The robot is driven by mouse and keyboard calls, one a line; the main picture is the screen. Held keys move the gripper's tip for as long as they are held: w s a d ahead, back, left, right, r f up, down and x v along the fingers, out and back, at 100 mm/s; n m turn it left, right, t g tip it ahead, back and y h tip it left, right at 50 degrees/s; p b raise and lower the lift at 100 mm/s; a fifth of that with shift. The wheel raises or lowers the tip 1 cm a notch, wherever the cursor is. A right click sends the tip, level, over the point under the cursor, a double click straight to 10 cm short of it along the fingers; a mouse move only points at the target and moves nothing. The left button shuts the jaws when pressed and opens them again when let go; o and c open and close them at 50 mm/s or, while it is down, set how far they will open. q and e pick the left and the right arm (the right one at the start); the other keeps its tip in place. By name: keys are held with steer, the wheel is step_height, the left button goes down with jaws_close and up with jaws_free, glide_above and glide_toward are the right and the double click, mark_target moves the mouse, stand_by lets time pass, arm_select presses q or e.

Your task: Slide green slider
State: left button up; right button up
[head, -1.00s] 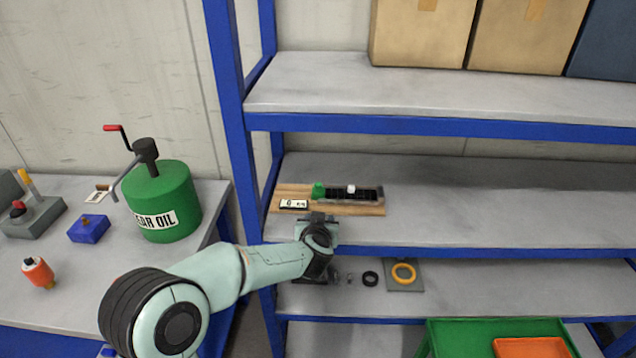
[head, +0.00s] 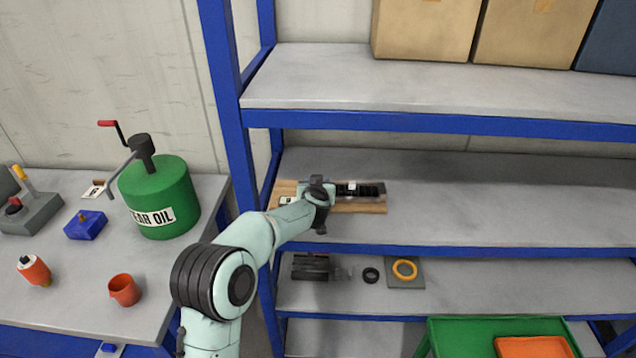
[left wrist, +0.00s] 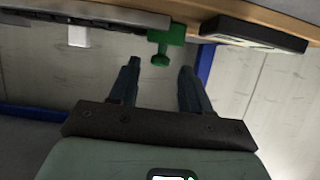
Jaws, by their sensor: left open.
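The green slider (left wrist: 167,38) with its round knob shows in the left wrist view, at one end of the dark slotted track. In the head view the green slider is hidden behind my left gripper (head: 317,184). My left gripper (left wrist: 159,72) is open, with its two fingers either side of the knob in the picture; I cannot tell whether they touch it. The dark track (head: 371,190) sits on a wooden board (head: 350,207) on the middle shelf. A white slider (left wrist: 78,36) sits further along the track; it also shows in the head view (head: 351,187).
A small display (left wrist: 255,34) is on the board beside the track. Blue shelf posts (head: 226,130) stand left of the board, and another shelf (head: 400,95) is above. The middle shelf is clear to the right. A green oil can (head: 160,195) stands on the left table.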

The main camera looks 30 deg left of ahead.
mark_target(284, 193)
arm_select(q)
steer(key=shift+x, duration=0.8)
jaws_close()
steer(key=shift+s+a, duration=0.45)
steer(key=shift+a, duration=0.35)
steer(key=shift+s+a, duration=0.45)
steer(key=shift+a, duration=0.35)
steer(key=shift+s+a, duration=0.45)
steer(key=shift+a, duration=0.35)
jaws_free()
steer(key=shift+a, duration=0.1)
steer(key=shift+s+r, duration=0.1)
